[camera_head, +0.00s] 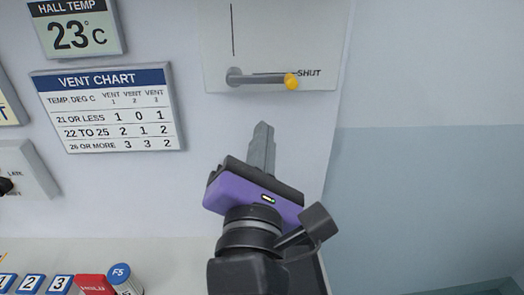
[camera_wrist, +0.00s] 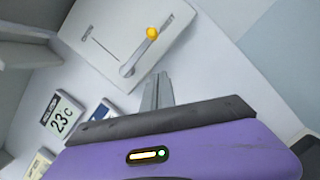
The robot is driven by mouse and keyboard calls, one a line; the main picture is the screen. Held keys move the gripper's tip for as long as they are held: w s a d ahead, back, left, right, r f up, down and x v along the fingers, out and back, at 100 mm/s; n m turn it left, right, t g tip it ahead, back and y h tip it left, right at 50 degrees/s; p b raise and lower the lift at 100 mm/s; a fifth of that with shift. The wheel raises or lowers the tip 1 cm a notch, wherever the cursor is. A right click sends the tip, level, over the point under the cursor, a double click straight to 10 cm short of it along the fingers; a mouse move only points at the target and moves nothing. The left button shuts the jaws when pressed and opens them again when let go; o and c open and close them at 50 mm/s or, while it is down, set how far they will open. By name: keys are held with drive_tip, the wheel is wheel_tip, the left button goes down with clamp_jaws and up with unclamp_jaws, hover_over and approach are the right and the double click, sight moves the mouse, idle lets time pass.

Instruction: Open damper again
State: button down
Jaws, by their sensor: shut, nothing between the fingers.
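The damper panel (camera_head: 270,40) is a pale plate on the wall. Its grey lever (camera_head: 258,77) lies level, with its yellow knob (camera_head: 291,81) at the right beside the word SHUT. The wrist view also shows the panel (camera_wrist: 108,28), with the lever (camera_wrist: 139,54) and yellow knob (camera_wrist: 152,33) pointing at the SHUT end of the marking. My gripper (camera_head: 263,128) is shut and empty, below the lever and apart from it. Its closed fingers also show in the wrist view (camera_wrist: 157,80), close below the panel's edge.
A hall temperature display (camera_head: 74,28) reads 23 °C. A vent chart (camera_head: 107,108) hangs under it. A white switch box (camera_head: 22,172) is at the left. Numbered blue tiles (camera_head: 31,284), a red block (camera_head: 94,285) and a blue-capped cylinder (camera_head: 124,279) stand low left. Wall right of the panel is bare.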

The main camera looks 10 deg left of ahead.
sight(261, 82)
drive_tip(key=w+d+r+p, duration=0.1)
drive_tip(key=w+r, duration=0.3)
drive_tip(key=shift+d+p, duration=0.4)
drive_tip(key=shift+w, duration=0.1)
drive_tip(key=shift+w+r, duration=0.1)
